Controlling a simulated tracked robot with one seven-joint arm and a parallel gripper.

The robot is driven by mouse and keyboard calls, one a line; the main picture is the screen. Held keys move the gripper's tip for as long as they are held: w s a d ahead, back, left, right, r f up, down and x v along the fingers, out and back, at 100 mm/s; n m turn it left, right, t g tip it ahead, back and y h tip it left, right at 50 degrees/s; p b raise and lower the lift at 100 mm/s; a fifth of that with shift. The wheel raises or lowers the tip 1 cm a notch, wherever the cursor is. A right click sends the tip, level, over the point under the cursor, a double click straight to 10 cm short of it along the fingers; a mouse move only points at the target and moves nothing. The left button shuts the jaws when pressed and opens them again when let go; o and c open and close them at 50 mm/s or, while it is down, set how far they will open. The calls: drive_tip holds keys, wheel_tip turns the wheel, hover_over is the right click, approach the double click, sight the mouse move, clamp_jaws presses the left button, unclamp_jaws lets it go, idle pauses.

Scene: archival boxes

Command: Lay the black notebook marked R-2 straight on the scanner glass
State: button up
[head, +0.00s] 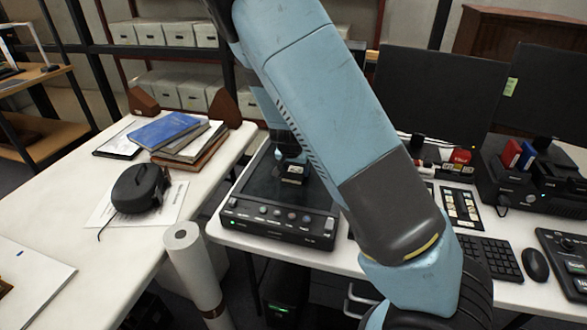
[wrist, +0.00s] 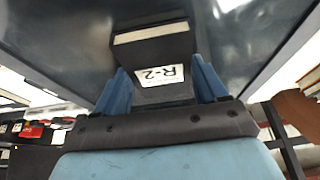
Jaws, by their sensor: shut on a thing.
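The black notebook shows in the wrist view (wrist: 150,45), its white R-2 label upside down and its pale page edge beyond. My gripper (wrist: 164,82) is shut on it, with one blue finger on each side of the label. In the head view the notebook (head: 293,179) is a small dark block with a white label over the scanner glass, partly hidden by my gripper and arm. The scanner (head: 280,229) is a black flatbed unit with front buttons on the white desk. The dark glass (head: 255,184) lies under the notebook. I cannot tell whether they touch.
Left of the scanner, a white table holds a blue book (head: 165,130), stacked books (head: 190,148) and a black domed object (head: 138,188). Monitors (head: 430,95), a keyboard (head: 487,258) and a mouse (head: 535,264) are at right.

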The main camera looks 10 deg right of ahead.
drive_tip(key=shift+f, duration=0.2)
drive_tip(key=o, duration=0.9)
drive_tip(key=shift+s, duration=0.1)
drive_tip(key=shift+o, duration=0.8)
drive_tip(key=shift+s+d+f, duration=0.1)
drive_tip(key=shift+r, duration=0.25)
drive_tip(key=v, duration=1.2)
drive_tip(key=shift+r, duration=0.1)
